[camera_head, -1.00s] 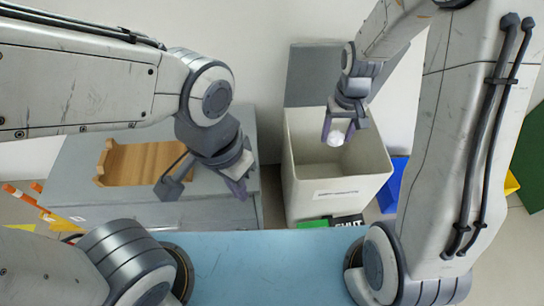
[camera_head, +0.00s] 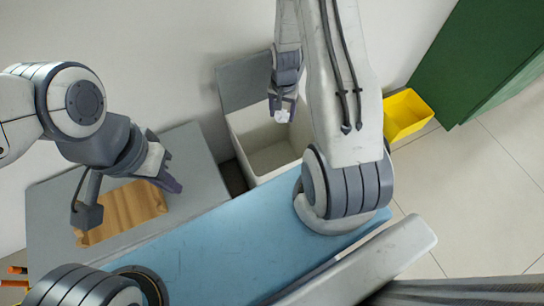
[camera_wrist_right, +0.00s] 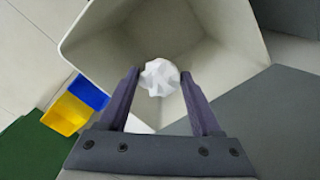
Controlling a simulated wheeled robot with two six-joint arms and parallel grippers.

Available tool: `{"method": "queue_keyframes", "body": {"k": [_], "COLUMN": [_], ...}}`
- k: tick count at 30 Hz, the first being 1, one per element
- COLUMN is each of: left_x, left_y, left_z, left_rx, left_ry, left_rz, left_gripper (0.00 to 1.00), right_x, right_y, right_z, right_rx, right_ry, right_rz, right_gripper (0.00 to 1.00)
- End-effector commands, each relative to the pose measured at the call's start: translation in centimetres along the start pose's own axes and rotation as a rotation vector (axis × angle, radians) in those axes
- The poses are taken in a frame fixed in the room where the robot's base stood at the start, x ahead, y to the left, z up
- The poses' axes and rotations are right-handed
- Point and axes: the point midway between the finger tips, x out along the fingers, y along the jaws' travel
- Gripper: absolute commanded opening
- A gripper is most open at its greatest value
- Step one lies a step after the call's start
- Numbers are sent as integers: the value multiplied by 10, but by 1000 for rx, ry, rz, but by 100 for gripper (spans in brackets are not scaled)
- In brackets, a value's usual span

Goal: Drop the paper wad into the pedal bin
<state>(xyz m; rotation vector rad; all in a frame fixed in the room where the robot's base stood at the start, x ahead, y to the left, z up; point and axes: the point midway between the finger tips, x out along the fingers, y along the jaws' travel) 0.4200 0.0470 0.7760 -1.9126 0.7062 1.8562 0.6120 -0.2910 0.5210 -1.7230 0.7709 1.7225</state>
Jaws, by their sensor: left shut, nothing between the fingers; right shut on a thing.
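The white crumpled paper wad (camera_head: 283,116) is between the fingertips of my right gripper (camera_head: 282,103). In the right wrist view, the wad (camera_wrist_right: 160,77) sits at the tips of my right gripper's purple fingers (camera_wrist_right: 160,88), with the bin's opening beneath it. The pale pedal bin (camera_head: 243,140) stands open behind the blue surface, its grey lid (camera_head: 243,82) raised at the back. The bin's wall (camera_wrist_right: 95,40) also shows in the right wrist view. My left gripper (camera_head: 168,172) is shut and empty over the grey table, apart from the bin.
A wooden tray (camera_head: 120,208) lies on the grey table (camera_head: 50,205) at left. A blue surface (camera_head: 235,225) spans the front. A yellow bin (camera_head: 405,113) stands on the floor right of the pedal bin, near a green cabinet (camera_head: 480,55). The floor at right is clear.

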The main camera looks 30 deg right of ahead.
Motion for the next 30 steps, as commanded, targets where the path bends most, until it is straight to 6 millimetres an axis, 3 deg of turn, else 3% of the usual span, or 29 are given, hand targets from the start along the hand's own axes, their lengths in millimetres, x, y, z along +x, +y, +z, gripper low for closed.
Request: {"method": "queue_keyframes", "body": {"k": [15, 27, 28, 30], "left_x": [54, 59, 59, 59], "left_y": [-4, -4, -4, -4], "left_z": [3, 3, 3, 3], "left_rx": [0, 0, 0, 0], "left_ry": [-1, 0, 0, 0], "left_rz": [0, 0, 0, 0], "left_gripper": [0, 0, 0, 0], "right_x": [55, 60, 60, 60], "right_y": [2, 2, 2, 2], "right_z": [-1, -1, -1, -1], "right_rx": [3, 3, 3, 3], "right_ry": [0, 0, 0, 0], "right_rz": [0, 0, 0, 0], "right_gripper": [14, 14, 77, 100]}}
